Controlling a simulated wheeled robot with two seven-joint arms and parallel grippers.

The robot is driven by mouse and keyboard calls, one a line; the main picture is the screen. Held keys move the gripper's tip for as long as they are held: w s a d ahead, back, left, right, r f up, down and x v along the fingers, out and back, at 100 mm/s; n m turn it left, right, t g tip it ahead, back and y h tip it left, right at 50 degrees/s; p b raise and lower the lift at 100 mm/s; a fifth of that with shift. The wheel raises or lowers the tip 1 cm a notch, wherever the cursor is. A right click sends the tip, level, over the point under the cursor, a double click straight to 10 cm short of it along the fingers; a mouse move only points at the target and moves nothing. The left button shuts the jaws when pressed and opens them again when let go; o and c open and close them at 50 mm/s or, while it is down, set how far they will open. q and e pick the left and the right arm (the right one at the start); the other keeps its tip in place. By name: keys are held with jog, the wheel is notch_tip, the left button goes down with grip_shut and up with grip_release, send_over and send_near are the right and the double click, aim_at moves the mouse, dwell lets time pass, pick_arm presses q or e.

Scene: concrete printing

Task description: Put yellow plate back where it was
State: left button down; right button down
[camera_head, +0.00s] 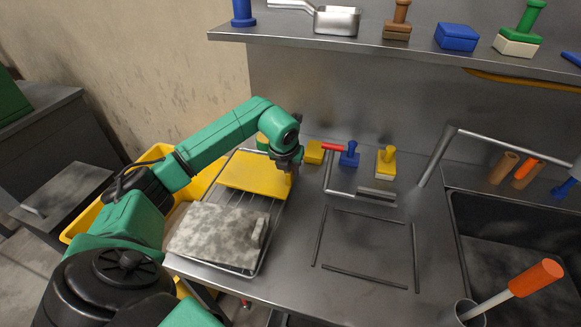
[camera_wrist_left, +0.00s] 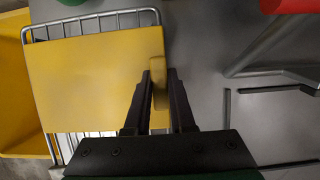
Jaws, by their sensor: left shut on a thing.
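The yellow plate (camera_head: 254,175) lies over the far part of a wire rack (camera_head: 262,210) in the head view. In the left wrist view the plate (camera_wrist_left: 95,80) is flat over the wire rack (camera_wrist_left: 90,22), with a handle at its right edge. My left gripper (camera_head: 291,168) is at the plate's right side. Its fingers (camera_wrist_left: 160,85) are shut on the plate's handle. I cannot tell whether the plate rests on the rack or is just above it. My right gripper is not in view.
A grey mottled slab (camera_head: 215,235) lies on the near part of the rack. A yellow bin (camera_head: 80,225) stands to the left. Blue (camera_head: 349,155) and yellow (camera_head: 386,163) handled tools stand behind on the steel table. A thin frame outline (camera_head: 325,235) lies to the right, with bare table inside it.

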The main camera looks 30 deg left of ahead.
pick_arm(q)
jog(key=shift+a+f, duration=0.1)
jog(key=shift+f, duration=0.05)
jog(key=c, duration=0.8)
grip_release()
jog(key=shift+o, duration=0.2)
jog(key=shift+r, duration=0.35)
jog(key=b+v, duration=0.1)
jog(key=v, duration=1)
jog(key=shift+s+r, duration=0.3)
